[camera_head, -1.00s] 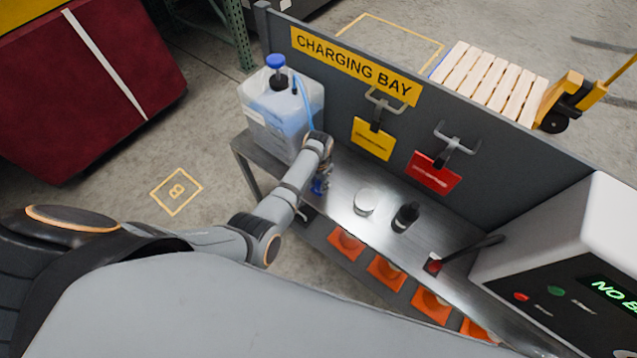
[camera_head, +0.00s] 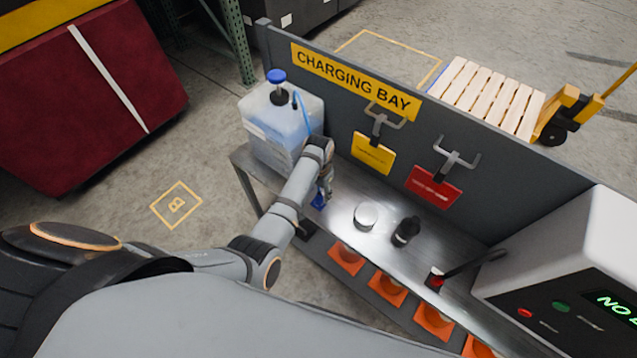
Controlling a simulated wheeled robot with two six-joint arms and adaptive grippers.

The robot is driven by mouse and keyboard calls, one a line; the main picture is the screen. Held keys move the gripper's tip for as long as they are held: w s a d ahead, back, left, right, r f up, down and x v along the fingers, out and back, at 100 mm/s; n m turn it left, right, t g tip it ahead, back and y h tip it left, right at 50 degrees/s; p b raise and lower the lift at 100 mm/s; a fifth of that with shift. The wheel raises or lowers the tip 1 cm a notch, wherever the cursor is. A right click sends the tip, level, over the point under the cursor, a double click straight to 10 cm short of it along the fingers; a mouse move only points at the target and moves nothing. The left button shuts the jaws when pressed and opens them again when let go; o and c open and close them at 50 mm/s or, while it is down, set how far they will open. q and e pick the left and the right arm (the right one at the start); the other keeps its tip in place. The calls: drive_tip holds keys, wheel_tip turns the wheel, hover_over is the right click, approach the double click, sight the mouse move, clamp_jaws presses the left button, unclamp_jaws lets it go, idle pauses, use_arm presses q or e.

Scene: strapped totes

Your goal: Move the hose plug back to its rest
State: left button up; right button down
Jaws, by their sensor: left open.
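A translucent jug (camera_head: 282,125) with a blue cap stands at the left end of the metal bench (camera_head: 345,192). A thin blue hose (camera_head: 304,112) runs down from its top and goes out of sight behind my left wrist. My left gripper (camera_head: 324,188) is open, low over the bench just right of the jug. A small blue piece (camera_head: 318,202), possibly the hose plug, shows at its fingertips. I cannot tell whether they touch. The plug's rest cannot be made out. My right gripper is not in view.
Yellow (camera_head: 372,153) and red (camera_head: 433,186) tags hang on the back panel (camera_head: 480,190). A white-topped charger (camera_head: 590,260) stands at the right.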

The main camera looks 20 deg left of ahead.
use_arm(q)
wheel_tip(320, 180, up, 7)
drive_tip(key=shift+r, duration=0.2)
idle(0.5)
